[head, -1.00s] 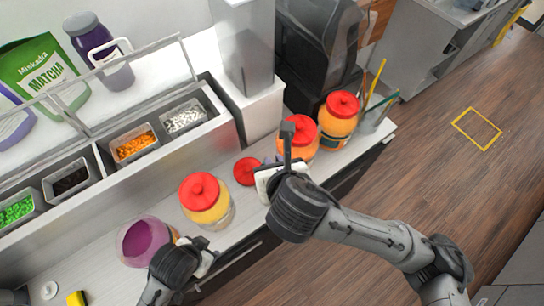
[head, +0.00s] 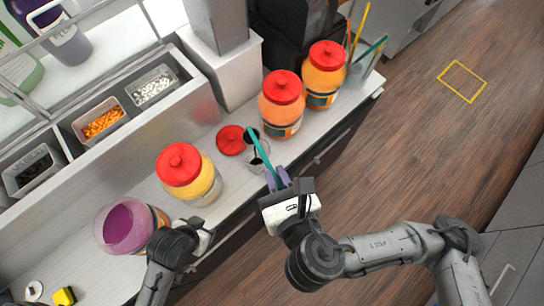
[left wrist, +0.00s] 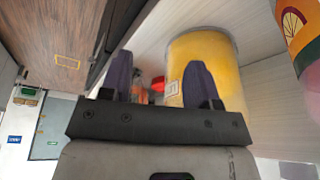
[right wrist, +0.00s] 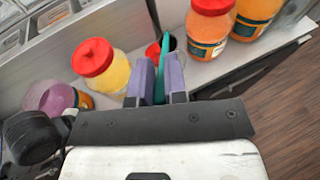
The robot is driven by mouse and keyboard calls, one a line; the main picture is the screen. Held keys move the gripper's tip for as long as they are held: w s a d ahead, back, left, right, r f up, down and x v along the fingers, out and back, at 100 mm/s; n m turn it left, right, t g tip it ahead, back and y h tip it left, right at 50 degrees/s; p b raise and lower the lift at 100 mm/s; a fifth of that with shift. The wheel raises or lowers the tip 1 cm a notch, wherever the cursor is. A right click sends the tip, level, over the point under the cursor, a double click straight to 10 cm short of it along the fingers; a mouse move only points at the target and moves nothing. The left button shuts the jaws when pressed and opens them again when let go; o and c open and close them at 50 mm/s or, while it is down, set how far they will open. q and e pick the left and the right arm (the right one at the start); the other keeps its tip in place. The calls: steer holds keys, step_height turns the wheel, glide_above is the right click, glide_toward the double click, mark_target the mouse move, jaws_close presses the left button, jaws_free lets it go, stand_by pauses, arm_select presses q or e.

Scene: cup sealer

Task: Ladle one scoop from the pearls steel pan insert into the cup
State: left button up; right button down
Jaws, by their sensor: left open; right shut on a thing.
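My right gripper (head: 278,180) is shut on a teal stick-like handle (head: 262,154), which also shows between the fingers in the right wrist view (right wrist: 160,72). The handle leans across a small clear cup (head: 259,160) with something dark in it. I cannot tell whether the handle's far end is inside or above the cup. A steel pan insert with dark contents (head: 34,170) sits at the left of the rack; orange (head: 102,122) and whitish (head: 153,86) inserts sit to its right. My left gripper (left wrist: 160,85) is open and empty, near the yellow jar (left wrist: 205,55).
Red-lidded jars stand along the counter: a yellow one (head: 188,175) and two orange ones (head: 281,105), (head: 324,75). A loose red lid (head: 231,140) lies by the cup. A purple jar (head: 130,226) is at left. A holder with sticks (head: 365,68) stands at the far right end.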

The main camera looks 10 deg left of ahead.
steer(key=s+d+f+t+y+b, duration=0.3)
steer(key=s+f+t+b, duration=0.1)
steer(key=f+b, duration=0.5)
steer(key=shift+s+d+f, duration=0.4)
steer(key=shift+s+f, duration=0.4)
steer(key=shift+s, duration=0.1)
